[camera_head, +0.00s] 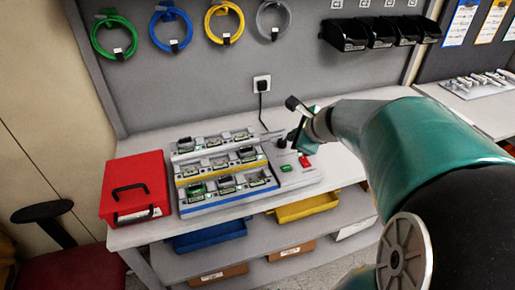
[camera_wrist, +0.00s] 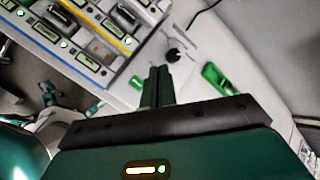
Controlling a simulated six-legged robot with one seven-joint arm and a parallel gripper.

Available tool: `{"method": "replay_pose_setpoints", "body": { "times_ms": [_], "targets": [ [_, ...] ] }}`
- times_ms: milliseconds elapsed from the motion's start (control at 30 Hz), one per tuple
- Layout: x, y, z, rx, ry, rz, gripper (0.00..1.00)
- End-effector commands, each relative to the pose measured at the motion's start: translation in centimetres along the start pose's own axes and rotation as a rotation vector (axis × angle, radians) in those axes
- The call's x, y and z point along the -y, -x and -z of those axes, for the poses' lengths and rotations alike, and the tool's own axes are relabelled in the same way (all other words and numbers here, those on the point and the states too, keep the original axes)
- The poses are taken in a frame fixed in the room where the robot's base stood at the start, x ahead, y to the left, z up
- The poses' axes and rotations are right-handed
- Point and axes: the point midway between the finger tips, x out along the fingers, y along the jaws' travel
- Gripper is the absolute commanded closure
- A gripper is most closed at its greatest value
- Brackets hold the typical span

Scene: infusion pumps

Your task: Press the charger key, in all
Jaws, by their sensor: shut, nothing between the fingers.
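The charger (camera_head: 300,180) is a pale unit on the bench, with three rows of docked devices and a control panel at its right end. The panel carries a green key (camera_head: 287,168), a red key (camera_head: 305,162) and a black knob (camera_head: 281,143). My gripper (camera_wrist: 157,72) is shut and empty, apart from the green key. In the head view my gripper (camera_head: 294,136) is above the back of the panel, partly hidden by my wrist. The red key cannot be made out in the wrist view.
A red case (camera_head: 136,188) stands left of the charger. A black plug and cable (camera_head: 262,86) are at the wall behind. Blue (camera_head: 210,236) and yellow (camera_head: 302,208) bins sit below the bench top. Coiled cables and black bins hang behind.

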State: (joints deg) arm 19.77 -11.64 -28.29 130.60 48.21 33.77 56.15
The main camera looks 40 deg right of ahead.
Motion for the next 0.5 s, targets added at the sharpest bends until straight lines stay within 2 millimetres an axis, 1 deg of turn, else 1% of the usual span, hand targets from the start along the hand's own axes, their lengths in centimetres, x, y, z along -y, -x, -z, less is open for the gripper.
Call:
{"method": "replay_pose_setpoints", "body": {
  "times_ms": [133, 267, 500],
  "targets": [
    [-0.1, -0.1, 0.0, 0.001, 0.003, -0.002, 1.00],
    [-0.6, -0.8, 0.2, 0.003, 0.003, -0.006, 1.00],
    [-2.2, -3.0, 1.5, 0.003, 0.005, -0.008, 1.00]
  ]
}}
